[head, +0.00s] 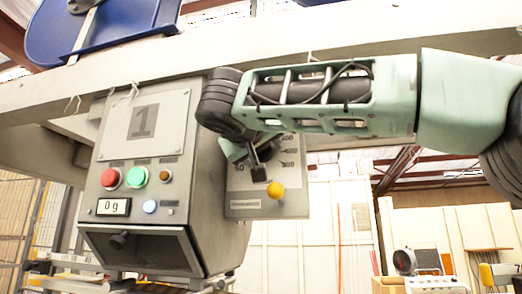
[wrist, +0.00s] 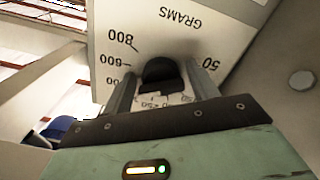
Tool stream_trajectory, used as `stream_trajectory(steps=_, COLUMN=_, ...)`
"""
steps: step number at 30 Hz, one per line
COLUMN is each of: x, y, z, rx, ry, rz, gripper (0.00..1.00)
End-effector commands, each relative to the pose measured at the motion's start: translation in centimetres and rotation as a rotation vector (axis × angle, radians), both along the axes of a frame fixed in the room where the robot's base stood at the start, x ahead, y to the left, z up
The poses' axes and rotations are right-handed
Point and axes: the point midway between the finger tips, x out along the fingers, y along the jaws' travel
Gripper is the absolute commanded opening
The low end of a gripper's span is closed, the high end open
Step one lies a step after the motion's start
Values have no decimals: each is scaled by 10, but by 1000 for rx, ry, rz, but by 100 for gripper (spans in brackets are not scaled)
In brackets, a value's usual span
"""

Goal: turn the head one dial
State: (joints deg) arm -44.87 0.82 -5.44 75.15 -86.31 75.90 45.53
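The head one unit (head: 155,150) is a grey box marked "1", left of centre in the head view. The dial plate (head: 240,206) on its right side carries printed gram marks and a yellow ball (head: 275,190). In the wrist view the same plate (wrist: 190,42) reads "GRAMS", and the black dial knob (wrist: 161,72) stands out from it. My gripper (wrist: 162,84) is at the knob, with one finger on each side of it. The fingers are apart, and firm contact with the knob is not clear. In the head view my gripper (head: 258,165) partly covers the plate.
The box front has a red button (head: 110,178), a green button (head: 137,177) and a display (head: 113,207) reading "0 g". A grey beam (head: 270,45) runs above my arm. Room beyond the plate on the lower right looks open.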

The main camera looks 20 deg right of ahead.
Motion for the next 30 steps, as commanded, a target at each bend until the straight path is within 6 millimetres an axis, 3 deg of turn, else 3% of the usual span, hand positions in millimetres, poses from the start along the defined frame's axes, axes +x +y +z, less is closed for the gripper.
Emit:
stream_trajectory(steps=1, x=0, y=0, z=0, rx=0, ry=0, rz=0, gripper=44)
stream_trajectory(steps=3, x=0, y=0, z=0, rx=0, ry=0, rz=0, gripper=25)
stream_trajectory(steps=14, x=0, y=0, z=0, rx=-36, ry=26, rz=0, gripper=24)
stream_trajectory(steps=30, x=-1, y=-1, z=2, rx=-311, ry=226, rz=0, gripper=24)
